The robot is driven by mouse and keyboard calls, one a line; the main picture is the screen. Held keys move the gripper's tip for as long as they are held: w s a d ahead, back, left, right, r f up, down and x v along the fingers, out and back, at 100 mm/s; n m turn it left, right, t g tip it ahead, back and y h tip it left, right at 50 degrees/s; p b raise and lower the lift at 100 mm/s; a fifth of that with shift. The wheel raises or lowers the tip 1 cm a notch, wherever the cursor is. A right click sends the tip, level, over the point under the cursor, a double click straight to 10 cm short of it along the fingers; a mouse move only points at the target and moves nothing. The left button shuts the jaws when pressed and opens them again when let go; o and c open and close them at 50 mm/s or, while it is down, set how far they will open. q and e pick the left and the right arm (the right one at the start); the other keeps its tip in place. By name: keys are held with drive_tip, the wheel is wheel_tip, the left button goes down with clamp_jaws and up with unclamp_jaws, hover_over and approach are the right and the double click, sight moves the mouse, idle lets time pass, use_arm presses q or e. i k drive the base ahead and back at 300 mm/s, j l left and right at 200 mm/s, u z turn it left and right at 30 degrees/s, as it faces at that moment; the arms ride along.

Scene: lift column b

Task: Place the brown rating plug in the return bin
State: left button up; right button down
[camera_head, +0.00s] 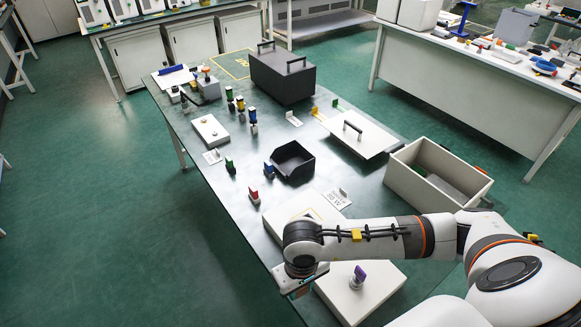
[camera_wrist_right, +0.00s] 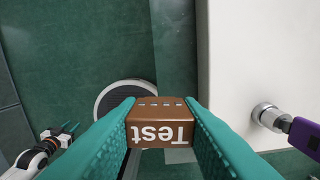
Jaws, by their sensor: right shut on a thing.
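The brown rating plug (camera_wrist_right: 160,132), marked "Test", is between the teal fingers of my right gripper (camera_wrist_right: 160,115) in the right wrist view. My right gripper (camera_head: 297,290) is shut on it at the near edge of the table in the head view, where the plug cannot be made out. A black open bin (camera_head: 302,174) stands mid-table, beyond my right gripper, and looks empty. No label shows which container is the return bin. My left gripper (camera_wrist_right: 66,130) shows small at the lower left of the right wrist view, its fingers apart and empty.
A large open grey box (camera_head: 420,195) stands at the table's right. A white box with a purple-handled key switch (camera_head: 359,276) is right of my right gripper. Several colored plugs, a dark lidded case (camera_head: 283,80) and a white panel (camera_head: 357,134) stand farther back.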

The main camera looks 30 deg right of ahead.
sight(292, 165)
drive_tip(key=i+j+z, duration=0.2)
drive_tip(key=j, duration=0.15)
drive_tip(key=i+j+z, duration=0.2)
drive_tip(key=j, duration=0.15)
drive_tip(key=i+j+z, duration=0.2)
drive_tip(key=j, duration=0.15)
drive_tip(key=j+z, duration=0.2)
drive_tip(key=j, duration=0.2)
drive_tip(key=i+j+z, duration=0.15)
drive_tip(key=i+z, duration=0.25)
drive_tip(key=i, duration=0.15)
drive_tip(key=i+j+z, duration=0.4)
drive_tip(key=i+l+z, duration=0.1)
drive_tip(key=i, duration=0.3)
drive_tip(key=l, duration=0.1)
